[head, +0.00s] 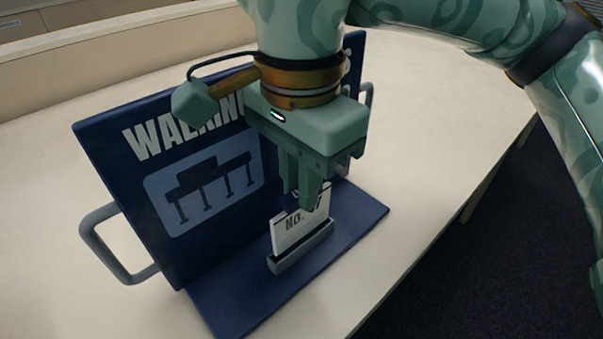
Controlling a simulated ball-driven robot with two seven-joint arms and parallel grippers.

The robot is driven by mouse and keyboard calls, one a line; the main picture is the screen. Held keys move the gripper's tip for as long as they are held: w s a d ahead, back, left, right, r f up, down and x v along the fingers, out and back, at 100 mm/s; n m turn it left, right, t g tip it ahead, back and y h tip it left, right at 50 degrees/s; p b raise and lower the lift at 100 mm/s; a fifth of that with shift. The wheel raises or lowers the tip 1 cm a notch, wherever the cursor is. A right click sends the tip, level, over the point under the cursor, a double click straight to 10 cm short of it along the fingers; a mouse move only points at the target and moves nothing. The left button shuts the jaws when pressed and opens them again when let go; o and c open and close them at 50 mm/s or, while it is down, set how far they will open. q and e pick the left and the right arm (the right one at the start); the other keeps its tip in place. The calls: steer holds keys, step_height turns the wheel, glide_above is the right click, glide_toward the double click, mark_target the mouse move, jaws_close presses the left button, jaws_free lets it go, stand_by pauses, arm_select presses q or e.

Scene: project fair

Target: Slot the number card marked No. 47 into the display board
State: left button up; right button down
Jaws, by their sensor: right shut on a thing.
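The blue display board (120,185) stands on the table, with white lettering starting "WALKIN" and a light-blue picture panel. A grey slotted holder (290,258) sits on the board's blue base. The white number card (290,236) stands upright at the holder, its lower edge at or in the slot; I cannot tell how deep. Its print reads "No." and a digit that looks like 7; the rest is hidden by the fingers. My right gripper (303,200) comes from above and is shut on the card's top edge. My left gripper is not in view.
The board has a grey loop handle (112,250) at its left side and another (367,95) at its right. The cream table (405,150) is clear around the board. Its right edge drops to a dark floor (480,260). A low ledge (120,40) runs along the back.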

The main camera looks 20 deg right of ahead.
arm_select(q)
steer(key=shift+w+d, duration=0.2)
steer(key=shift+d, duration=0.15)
arm_select(e)
steer(key=shift+f, duration=0.1)
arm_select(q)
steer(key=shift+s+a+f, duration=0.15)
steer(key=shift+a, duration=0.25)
arm_select(e)
steer(key=shift+f, duration=0.55)
steer(key=shift+f, duration=0.1)
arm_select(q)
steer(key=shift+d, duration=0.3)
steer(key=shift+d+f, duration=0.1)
arm_select(e)
steer(key=shift+f, duration=0.2)
arm_select(q)
steer(key=shift+b, duration=0.3)
arm_select(e)
steer(key=shift+f, duration=0.25)
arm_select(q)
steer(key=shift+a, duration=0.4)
arm_select(e)
steer(key=shift+f, duration=0.3)
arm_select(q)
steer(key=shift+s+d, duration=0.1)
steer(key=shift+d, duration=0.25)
